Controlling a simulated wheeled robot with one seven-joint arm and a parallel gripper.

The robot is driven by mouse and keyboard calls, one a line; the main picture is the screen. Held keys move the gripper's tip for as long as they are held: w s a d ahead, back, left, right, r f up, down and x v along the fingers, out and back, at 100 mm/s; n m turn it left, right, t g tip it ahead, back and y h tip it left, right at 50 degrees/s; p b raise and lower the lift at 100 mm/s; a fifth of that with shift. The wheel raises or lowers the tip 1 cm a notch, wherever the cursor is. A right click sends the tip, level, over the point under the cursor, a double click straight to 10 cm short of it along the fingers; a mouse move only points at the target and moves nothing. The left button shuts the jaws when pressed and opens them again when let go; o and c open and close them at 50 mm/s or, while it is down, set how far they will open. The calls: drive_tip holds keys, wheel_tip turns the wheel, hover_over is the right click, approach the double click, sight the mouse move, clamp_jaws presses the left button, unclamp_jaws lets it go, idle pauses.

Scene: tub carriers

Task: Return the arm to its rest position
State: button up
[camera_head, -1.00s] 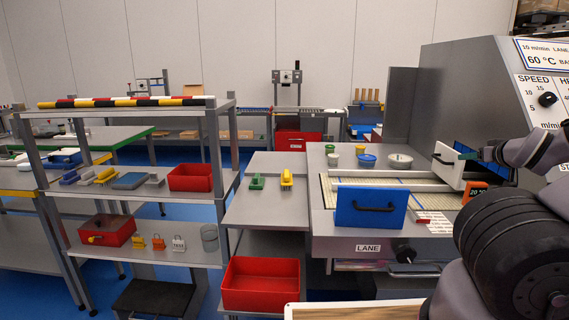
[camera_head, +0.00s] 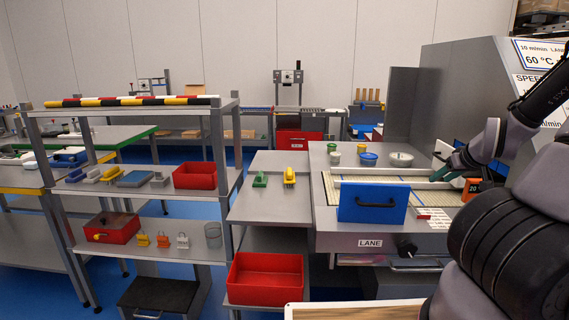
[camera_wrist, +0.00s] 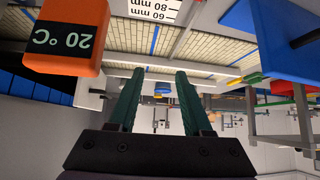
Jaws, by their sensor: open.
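My gripper (camera_head: 440,172) reaches in from the right over the lane machine's belt bed (camera_head: 432,196) in the head view. Its two teal fingers are apart with nothing between them, as the wrist view (camera_wrist: 158,85) also shows. The arm is bent, with a dark link rising at the upper right. An orange block marked 20 °C (camera_head: 473,189) is just below and right of the gripper; in the wrist view the block (camera_wrist: 68,35) is at the upper left, apart from the fingers. The white panel (camera_head: 443,152) is partly hidden behind the gripper.
A blue panel with a black handle (camera_head: 373,203) stands at the lane's front. Tubs (camera_head: 368,159) stand behind the lane. A red bin (camera_head: 265,279) sits on the low shelf to the left. A shelf rack (camera_head: 150,191) holds small items. The side table (camera_head: 270,212) has free room.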

drive_tip(key=s+a+r+m+g+y, duration=0.1)
drive_tip(key=s+a+r+m, duration=0.3)
drive_tip(key=s+a+r, duration=1.7)
wheel_tip(320, 180, up, 3)
drive_tip(key=shift+a+f+m+g+y, duration=0.15)
drive_tip(key=shift+a+m+g+y, duration=0.2)
drive_tip(key=shift+a, duration=0.55)
